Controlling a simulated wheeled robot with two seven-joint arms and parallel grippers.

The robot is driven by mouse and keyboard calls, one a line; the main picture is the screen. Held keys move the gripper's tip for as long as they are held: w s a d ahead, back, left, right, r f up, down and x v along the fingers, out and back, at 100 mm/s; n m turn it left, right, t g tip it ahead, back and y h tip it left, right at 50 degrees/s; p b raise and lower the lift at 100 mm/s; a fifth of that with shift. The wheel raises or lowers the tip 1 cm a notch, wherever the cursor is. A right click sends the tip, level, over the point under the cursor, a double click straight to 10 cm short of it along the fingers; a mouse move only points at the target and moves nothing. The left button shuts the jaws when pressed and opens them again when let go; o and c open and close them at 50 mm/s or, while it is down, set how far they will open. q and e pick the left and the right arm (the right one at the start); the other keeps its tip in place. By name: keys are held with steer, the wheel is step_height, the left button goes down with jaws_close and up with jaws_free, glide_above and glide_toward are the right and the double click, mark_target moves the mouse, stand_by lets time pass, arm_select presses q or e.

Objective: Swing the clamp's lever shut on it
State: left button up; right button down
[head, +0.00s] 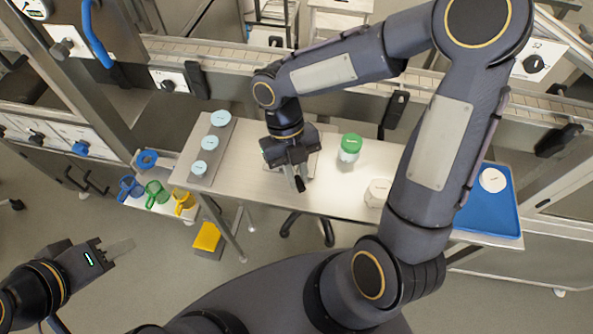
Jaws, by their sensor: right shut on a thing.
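My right gripper (297,176) is over the middle of the pale table (330,198), pointing down and shut on a small dark piece that looks like the clamp's lever. The gripper hides most of this piece. The clamp itself is largely hidden under the gripper, so I cannot tell the lever's angle or what the clamp sits on. My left gripper (121,248) is low at the left, away from the table over the floor.
A green-lidded jar (350,148) and a white container (378,193) stand right of the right gripper. A grey strip (203,181) with three pale-blue discs lies left. A blue tray (488,222) is at the right end. Coloured jugs (157,193) sit beyond the left edge.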

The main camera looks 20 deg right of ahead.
stand_by(0.3)
steer(key=c, duration=1.4)
jaws_free()
steer(key=shift+o, duration=0.2)
steer(key=v, duration=0.8)
steer(key=shift+f, duration=0.1)
